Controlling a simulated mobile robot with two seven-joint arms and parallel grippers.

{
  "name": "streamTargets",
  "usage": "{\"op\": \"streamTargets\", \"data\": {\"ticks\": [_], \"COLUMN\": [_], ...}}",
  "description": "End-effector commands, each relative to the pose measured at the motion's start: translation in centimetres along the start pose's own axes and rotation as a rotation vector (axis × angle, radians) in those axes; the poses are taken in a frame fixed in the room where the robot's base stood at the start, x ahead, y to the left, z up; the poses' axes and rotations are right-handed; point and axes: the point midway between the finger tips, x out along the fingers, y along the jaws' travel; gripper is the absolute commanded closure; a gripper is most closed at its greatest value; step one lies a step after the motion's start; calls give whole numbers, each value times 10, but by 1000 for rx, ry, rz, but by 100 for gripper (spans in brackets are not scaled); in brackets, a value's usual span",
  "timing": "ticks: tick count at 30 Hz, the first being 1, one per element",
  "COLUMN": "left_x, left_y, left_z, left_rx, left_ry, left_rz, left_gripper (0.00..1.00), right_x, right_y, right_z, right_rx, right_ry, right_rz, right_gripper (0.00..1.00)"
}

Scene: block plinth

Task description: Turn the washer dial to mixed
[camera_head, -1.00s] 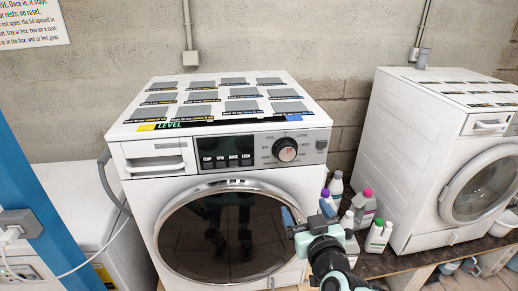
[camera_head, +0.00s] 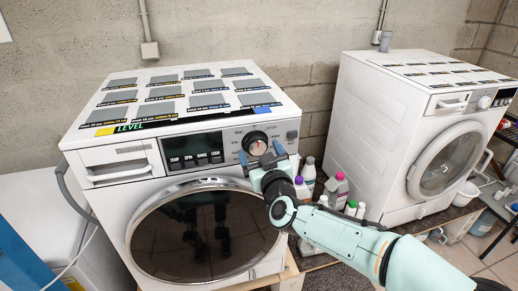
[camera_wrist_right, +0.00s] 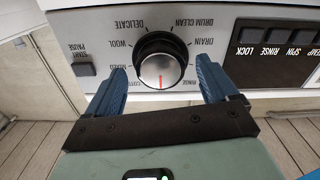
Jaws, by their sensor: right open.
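The washer dial (camera_head: 257,144) is a round knob with a silver face and dark rim on the front panel of the near washer (camera_head: 160,185). In the right wrist view the dial (camera_wrist_right: 160,66) appears upside down, its red pointer line toward the bottom of the picture. The inverted "mixed" label (camera_wrist_right: 118,70) is left of the dial, partly covered by a finger. My right gripper (camera_head: 262,156) is open at the dial, with blue fingers on either side of its lower part in the wrist view. Contact cannot be told. My left gripper is not in view.
A start/pause button (camera_wrist_right: 83,70) is beside the dial. A drawer handle (camera_head: 122,172) and several panel buttons (camera_head: 196,160) are further left. Bottles (camera_head: 335,188) stand between the near washer and a second washer (camera_head: 425,140). Labelled grey patches cover the near washer's top.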

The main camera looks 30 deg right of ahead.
Motion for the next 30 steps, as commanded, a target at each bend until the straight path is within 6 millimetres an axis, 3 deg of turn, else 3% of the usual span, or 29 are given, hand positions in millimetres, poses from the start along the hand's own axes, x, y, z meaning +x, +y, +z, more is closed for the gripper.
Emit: {"op": "streamTargets", "data": {"ticks": [4,13,14,18,19,30], "left_x": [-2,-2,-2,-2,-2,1], "left_y": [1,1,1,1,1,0], "left_z": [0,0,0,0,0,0], "left_rx": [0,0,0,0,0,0], "left_ry": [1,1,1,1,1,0], "left_rz": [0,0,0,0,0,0], "left_gripper": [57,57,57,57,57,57], "right_x": [12,14,14,14,14,13], "right_y": [0,0,0,0,0,-1], "right_z": [0,0,0,0,0,1], "right_rx": [0,-1,0,0,0,46], "right_ry": [-1,0,0,-1,-1,0], "right_rz": [0,0,-1,-1,-1,-1], "right_gripper": [14,14,17,62,70,70]}}
